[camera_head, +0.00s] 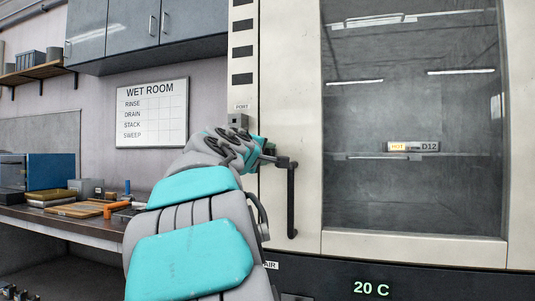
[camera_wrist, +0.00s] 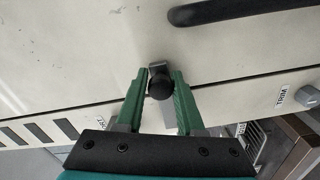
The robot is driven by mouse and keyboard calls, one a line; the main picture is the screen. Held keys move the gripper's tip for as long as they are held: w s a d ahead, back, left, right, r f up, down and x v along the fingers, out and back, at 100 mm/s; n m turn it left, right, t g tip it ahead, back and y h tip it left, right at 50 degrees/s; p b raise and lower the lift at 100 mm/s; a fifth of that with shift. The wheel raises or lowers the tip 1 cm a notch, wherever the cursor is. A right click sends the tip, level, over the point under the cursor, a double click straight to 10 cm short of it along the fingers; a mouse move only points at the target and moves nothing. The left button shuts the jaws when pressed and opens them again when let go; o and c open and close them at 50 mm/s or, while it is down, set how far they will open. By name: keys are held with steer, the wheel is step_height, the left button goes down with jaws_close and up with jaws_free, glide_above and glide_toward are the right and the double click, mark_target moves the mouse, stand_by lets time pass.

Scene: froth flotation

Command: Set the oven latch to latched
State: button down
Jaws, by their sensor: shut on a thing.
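The oven (camera_head: 287,80) is a tall cream cabinet with a dark glass door on the right of the head view. In the wrist view the oven latch (camera_wrist: 160,86) is a small black knob at the seam between two cream panels. In the head view my gripper (camera_head: 268,155) is at the door's left edge, mostly hidden by my arm, and the latch is hard to make out there.
A black vertical door handle (camera_head: 292,200) is just right of my gripper. It also shows at the wrist view's top (camera_wrist: 235,8). A display (camera_head: 371,289) below reads 20 C. A cluttered bench (camera_head: 75,226) is at left. A HOT D12 block (camera_head: 413,146) shows behind the glass.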

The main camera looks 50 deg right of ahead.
steer(key=shift+a+r, duration=0.1)
steer(key=shift+r, duration=0.1)
steer(key=c, duration=0.6)
jaws_free()
steer(key=shift+w+f, duration=0.1)
steer(key=shift+a, duration=0.1)
steer(key=b+v, duration=0.1)
steer(key=v, duration=0.6)
steer(key=shift+a, duration=0.25)
